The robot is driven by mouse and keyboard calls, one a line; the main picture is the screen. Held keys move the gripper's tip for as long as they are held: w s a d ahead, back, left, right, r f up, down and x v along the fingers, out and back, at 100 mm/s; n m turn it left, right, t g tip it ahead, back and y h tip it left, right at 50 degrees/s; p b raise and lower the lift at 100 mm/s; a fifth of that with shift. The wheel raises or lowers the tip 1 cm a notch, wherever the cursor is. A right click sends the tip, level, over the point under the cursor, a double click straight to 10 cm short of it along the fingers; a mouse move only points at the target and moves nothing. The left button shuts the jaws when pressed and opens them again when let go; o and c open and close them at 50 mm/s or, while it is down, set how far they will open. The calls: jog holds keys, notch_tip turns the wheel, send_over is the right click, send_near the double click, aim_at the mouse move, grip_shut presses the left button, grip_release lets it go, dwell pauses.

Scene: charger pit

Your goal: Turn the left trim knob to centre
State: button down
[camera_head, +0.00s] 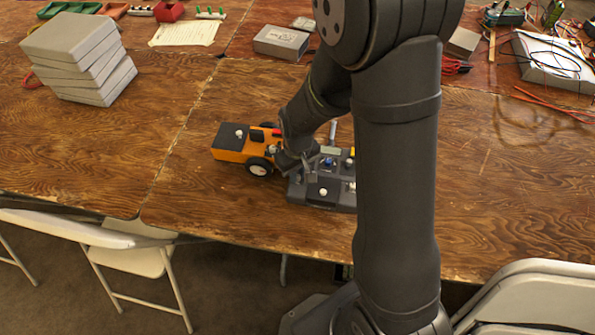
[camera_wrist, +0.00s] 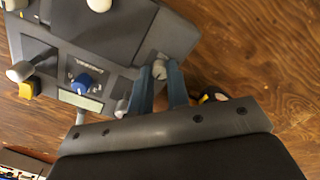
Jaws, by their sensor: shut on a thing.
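The dark grey control console (camera_head: 335,203) lies on the wooden table, partly hidden behind my arm. In the wrist view, my gripper (camera_wrist: 159,72) is at one side edge of the console (camera_wrist: 185,40), with its two blue-grey fingers on either side of a small grey knob (camera_wrist: 158,66). This is the console's left side in the head view, where my gripper (camera_head: 307,168) hides most of the knob. The fingers are shut on the knob. The knob's pointer or mark cannot be made out. A blue knob (camera_wrist: 82,82) sits near a small pale display (camera_wrist: 80,100).
An orange vehicle (camera_head: 232,155) with black wheels stands close to the console's left. The console also carries a white-topped stick (camera_wrist: 20,72) and a yellow part (camera_wrist: 30,88). A stack of grey slabs (camera_head: 85,62) stands far left. Table in front is clear.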

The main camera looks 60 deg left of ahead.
aim_at(298, 176)
jog(key=c, duration=1.6)
grip_release()
jog(key=shift+c, duration=0.2)
jog(key=shift+r, duration=0.1)
notch_tip(298, 176, up, 17)
jog(key=shift+r, duration=0.15)
notch_tip(298, 176, down, 18)
jog(key=shift+r, duration=0.25)
jog(key=shift+r, duration=0.1)
